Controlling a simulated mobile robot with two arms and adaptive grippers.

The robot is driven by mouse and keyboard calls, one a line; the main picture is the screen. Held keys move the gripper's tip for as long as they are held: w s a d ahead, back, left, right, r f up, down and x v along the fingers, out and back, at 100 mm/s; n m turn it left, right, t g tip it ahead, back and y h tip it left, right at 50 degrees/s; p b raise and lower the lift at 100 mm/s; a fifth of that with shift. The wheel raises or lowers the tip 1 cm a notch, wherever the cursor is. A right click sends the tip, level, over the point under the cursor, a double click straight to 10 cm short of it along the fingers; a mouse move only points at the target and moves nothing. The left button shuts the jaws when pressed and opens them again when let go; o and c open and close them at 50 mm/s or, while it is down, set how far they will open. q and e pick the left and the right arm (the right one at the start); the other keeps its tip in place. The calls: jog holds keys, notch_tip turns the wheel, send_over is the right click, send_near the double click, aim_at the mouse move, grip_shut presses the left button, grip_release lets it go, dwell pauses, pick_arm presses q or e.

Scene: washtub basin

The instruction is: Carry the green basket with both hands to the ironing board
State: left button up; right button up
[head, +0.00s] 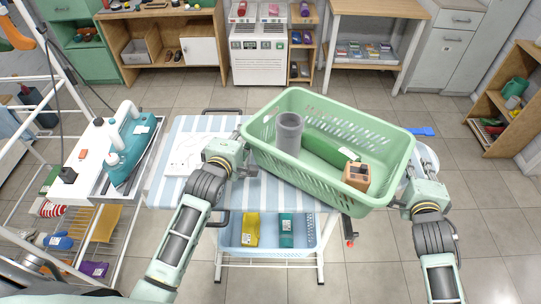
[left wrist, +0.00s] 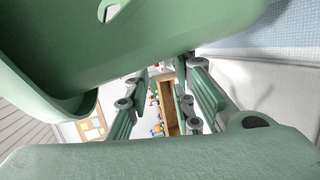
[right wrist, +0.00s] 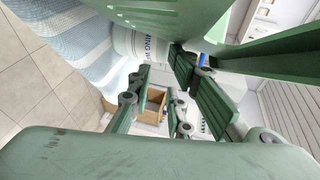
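The green basket (head: 375,139) lies at a slant over the blue-and-white striped ironing board (head: 222,125). Its right end overhangs. I cannot tell whether it rests on the board or is just above it. It holds a grey cup (head: 289,131), a green cylinder (head: 322,148) and a wooden block with holes (head: 357,175). My left gripper (head: 243,166) is at its left end and my right gripper (head: 406,189) at its right end. Both wrist views show a clear gap between the fingers, with the basket (left wrist: 130,35) beside them; it also shows in the right wrist view (right wrist: 185,15).
A white stand with a teal iron (head: 128,145) and drying rack is at the left. A light blue bin (head: 266,249) with yellow and teal items sits under the board. Cabinets and a white machine (head: 258,55) line the back. A wooden shelf (head: 497,100) stands right. Floor between is clear.

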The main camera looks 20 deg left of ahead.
pick_arm(q)
jog(key=shift+a+r, duration=0.2)
jog(key=shift+a, duration=0.4)
jog(key=o, duration=0.5)
jog(key=shift+a, duration=0.25)
jog(key=shift+c, duration=0.2)
pick_arm(e)
jog(key=shift+d+r, duration=0.1)
jog(key=shift+d, duration=0.75)
jog(key=shift+o, duration=0.4)
jog(key=o, duration=0.4)
pick_arm(q)
jog(key=shift+s, duration=0.1)
jog(key=v, duration=1.1)
jog(key=shift+s, duration=0.4)
pick_arm(e)
jog(key=v, duration=1.2)
jog(key=shift+s, duration=0.1)
